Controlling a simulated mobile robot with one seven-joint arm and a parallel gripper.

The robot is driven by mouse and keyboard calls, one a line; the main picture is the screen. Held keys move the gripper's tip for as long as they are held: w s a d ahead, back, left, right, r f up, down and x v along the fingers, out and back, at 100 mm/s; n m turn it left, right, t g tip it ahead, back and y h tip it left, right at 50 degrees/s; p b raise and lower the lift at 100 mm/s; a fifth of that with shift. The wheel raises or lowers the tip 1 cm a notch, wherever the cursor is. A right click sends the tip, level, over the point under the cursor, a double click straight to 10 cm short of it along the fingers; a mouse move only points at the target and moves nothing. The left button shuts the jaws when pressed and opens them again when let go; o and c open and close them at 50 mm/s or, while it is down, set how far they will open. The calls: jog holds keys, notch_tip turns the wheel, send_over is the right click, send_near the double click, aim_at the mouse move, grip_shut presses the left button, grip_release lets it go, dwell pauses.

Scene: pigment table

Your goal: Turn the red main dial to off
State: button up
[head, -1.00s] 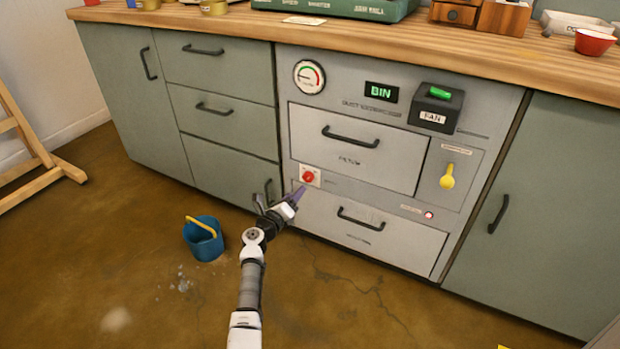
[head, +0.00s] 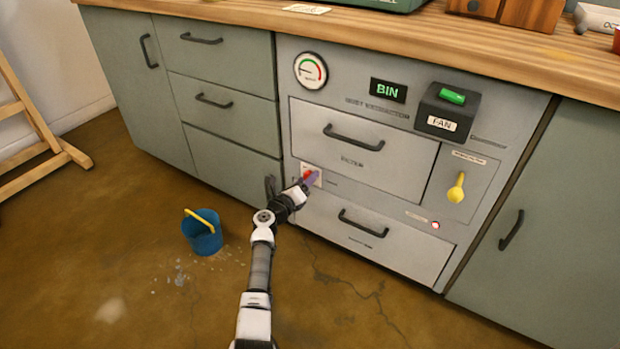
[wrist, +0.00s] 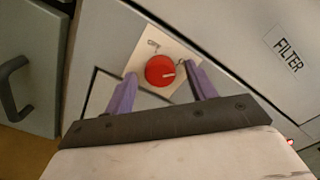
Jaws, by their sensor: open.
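The red main dial (wrist: 160,71) is a round knob with a pale pointer mark on a cream plate (wrist: 143,50). The wrist view shows it between and just beyond the purple fingertips of my open gripper (wrist: 164,85). The pointer line runs toward the right finger. Small lettering on the plate is too blurred to read surely. In the head view the dial (head: 309,176) is partly hidden by my gripper (head: 305,184), which is right in front of it. I cannot tell whether a finger touches it.
The filter drawer (head: 357,150) is above right, a lower drawer (head: 365,232) below. A yellow lever (head: 456,188) and a lit red lamp (head: 435,225) are to the right. A dark cabinet handle (wrist: 12,88) is left. A blue bucket (head: 203,235) stands on the floor.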

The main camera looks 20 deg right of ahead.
jog(key=c, duration=1)
jog(key=shift+d+n+p, duration=0.1)
jog(key=shift+n+p, duration=4.85)
jog(key=shift+n, duration=3.95)
